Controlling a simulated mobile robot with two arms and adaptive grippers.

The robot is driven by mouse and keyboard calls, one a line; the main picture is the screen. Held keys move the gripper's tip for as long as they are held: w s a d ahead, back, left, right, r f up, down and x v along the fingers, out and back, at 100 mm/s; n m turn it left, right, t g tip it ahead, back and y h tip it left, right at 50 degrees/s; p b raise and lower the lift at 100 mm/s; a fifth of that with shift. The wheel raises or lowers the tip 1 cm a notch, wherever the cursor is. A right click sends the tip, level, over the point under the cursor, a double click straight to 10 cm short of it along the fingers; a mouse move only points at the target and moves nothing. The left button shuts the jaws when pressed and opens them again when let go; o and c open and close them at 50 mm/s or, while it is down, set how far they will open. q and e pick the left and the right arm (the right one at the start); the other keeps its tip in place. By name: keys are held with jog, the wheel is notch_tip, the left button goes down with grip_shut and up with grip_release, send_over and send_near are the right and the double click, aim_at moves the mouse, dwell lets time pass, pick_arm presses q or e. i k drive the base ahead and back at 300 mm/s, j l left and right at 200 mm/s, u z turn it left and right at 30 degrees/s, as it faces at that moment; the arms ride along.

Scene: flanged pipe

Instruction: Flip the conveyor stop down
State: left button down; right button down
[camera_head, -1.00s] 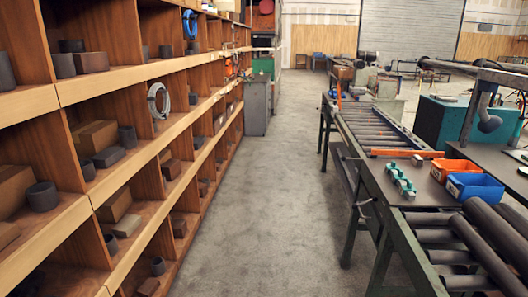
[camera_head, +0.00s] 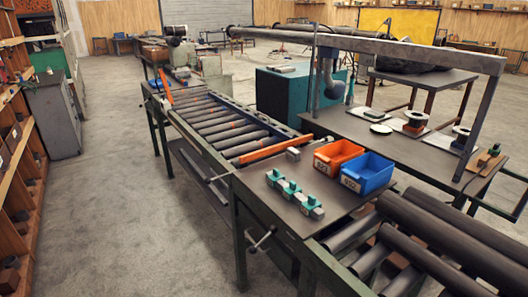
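The roller conveyor (camera_head: 222,125) runs away from me on a dark green frame. An orange bar (camera_head: 276,149) lies low and slanted across its near end, beside the flat plate. A second orange bar (camera_head: 166,86) stands up, tilted, at the left edge of the conveyor's far end. I cannot tell for sure which orange bar is the conveyor stop. Neither of my grippers shows in this view.
An orange bin (camera_head: 335,153), a blue bin (camera_head: 368,172) and green clamp-like parts (camera_head: 292,193) sit on the plate. Dark pipes (camera_head: 440,255) lie at near right. Shelves (camera_head: 14,160) stand at left. Open floor (camera_head: 120,190) lies between shelves and conveyor.

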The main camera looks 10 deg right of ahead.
aim_at(243, 160)
jog(key=i+j+z, duration=0.45)
jog(key=j, duration=0.15)
jog(key=i+j+z, duration=0.25)
jog(key=j+z, duration=0.2)
jog(key=j, duration=0.25)
jog(key=i+j+z, duration=0.25)
jog(key=j, duration=0.2)
jog(key=j+z, duration=0.2)
jog(key=j, duration=0.2)
jog(key=j+z, duration=0.25)
jog(key=j, duration=0.15)
